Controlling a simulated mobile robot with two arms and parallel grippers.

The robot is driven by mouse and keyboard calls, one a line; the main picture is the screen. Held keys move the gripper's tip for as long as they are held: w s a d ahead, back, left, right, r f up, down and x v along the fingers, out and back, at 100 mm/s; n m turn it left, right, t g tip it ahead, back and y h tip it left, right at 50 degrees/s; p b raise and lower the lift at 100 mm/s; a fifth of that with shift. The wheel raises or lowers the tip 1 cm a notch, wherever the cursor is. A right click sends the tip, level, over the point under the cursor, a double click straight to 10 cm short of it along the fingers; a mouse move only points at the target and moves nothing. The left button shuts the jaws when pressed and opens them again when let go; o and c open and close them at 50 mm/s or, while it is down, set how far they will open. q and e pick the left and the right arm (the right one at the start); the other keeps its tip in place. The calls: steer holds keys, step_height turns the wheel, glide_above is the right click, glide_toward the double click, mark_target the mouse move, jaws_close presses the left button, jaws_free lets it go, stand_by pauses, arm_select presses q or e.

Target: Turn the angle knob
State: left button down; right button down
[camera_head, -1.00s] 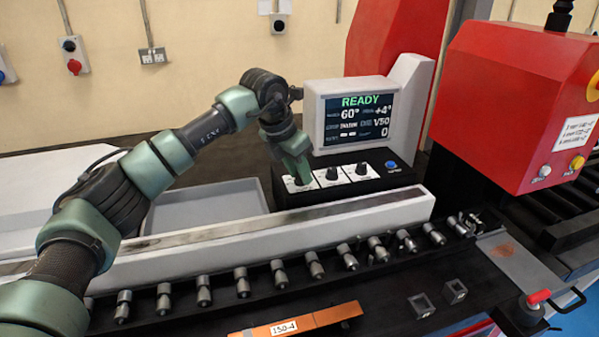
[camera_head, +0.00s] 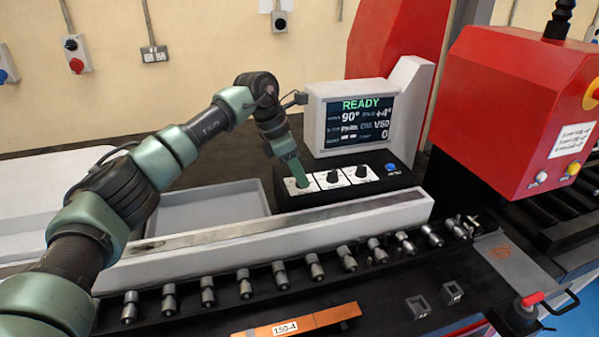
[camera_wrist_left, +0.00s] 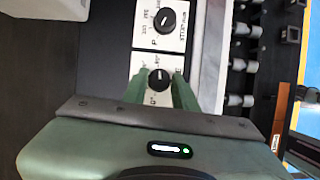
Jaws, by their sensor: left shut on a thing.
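The angle knob (camera_wrist_left: 159,79) is a small black dial on a white plate with a degree mark, seen in the wrist view. My left gripper (camera_head: 300,180) points down at the leftmost of the knobs on the black control box (camera_head: 283,197). In the wrist view its two green fingers stand on either side of the knob, shut on it. In the head view the fingers hide this knob. The display (camera_head: 358,122) reads READY and 90°. My right gripper is not in view.
Two other knobs, the middle one (camera_head: 332,176) and the right one (camera_head: 361,172), sit close beside the gripper, with a blue button (camera_head: 392,167) farther right. A white-sided rail (camera_head: 270,239) runs in front of the box. A grey tray (camera_head: 207,207) lies to the left.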

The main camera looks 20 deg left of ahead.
mark_target(287, 188)
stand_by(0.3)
arm_select(q)
steer(key=c, duration=1.1)
jaws_free()
steer(key=b+v, duration=0.2)
steer(key=v, duration=0.5)
steer(key=shift+a+r, duration=0.15)
steer(key=shift+r, duration=0.25)
steer(key=shift+s+f, duration=0.1)
